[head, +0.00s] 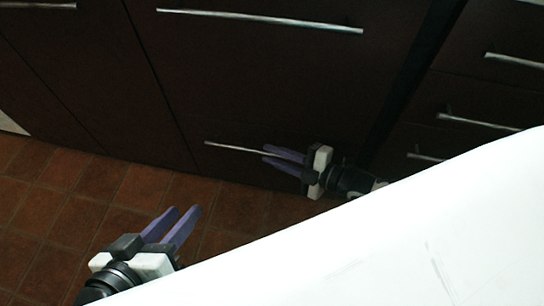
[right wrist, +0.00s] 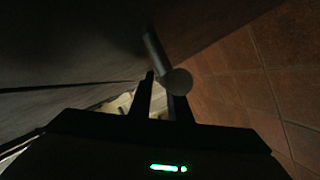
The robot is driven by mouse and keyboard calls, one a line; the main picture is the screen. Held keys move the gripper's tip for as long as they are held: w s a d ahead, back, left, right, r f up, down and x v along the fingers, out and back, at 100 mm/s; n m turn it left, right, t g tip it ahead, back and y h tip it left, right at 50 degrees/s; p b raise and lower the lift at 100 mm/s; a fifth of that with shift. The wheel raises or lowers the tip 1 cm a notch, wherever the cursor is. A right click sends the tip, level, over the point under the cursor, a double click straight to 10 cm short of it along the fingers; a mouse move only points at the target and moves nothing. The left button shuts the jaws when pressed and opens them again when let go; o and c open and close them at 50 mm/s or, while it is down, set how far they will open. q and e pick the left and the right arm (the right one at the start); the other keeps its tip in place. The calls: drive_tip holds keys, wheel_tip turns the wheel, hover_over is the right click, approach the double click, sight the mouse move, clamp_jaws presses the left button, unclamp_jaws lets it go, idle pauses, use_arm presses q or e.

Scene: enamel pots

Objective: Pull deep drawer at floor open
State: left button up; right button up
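The deep drawer at the floor (head: 228,166) is a dark brown front at the base of the cabinet and looks closed. Its thin silver handle (head: 228,147) runs across it. My right gripper (head: 267,155) is at the right end of this handle, its two purple fingers apart. In the right wrist view, the handle (right wrist: 156,52) ends in a round tip that partly hides one finger of the gripper (right wrist: 162,88). I cannot tell whether the fingers touch it. My left gripper (head: 184,215) is open and empty above the floor, away from the drawer.
A larger dark front with a long handle (head: 262,20) is above the drawer. More fronts with handles (head: 480,122) stand at the right. A white surface (head: 420,235) fills the lower right. The tiled floor (head: 60,220) at the left is clear.

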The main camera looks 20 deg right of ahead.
drive_tip(key=shift+w+a, duration=0.25)
drive_tip(key=shift+w, duration=0.05)
clamp_jaws()
drive_tip(key=shift+s, duration=0.1)
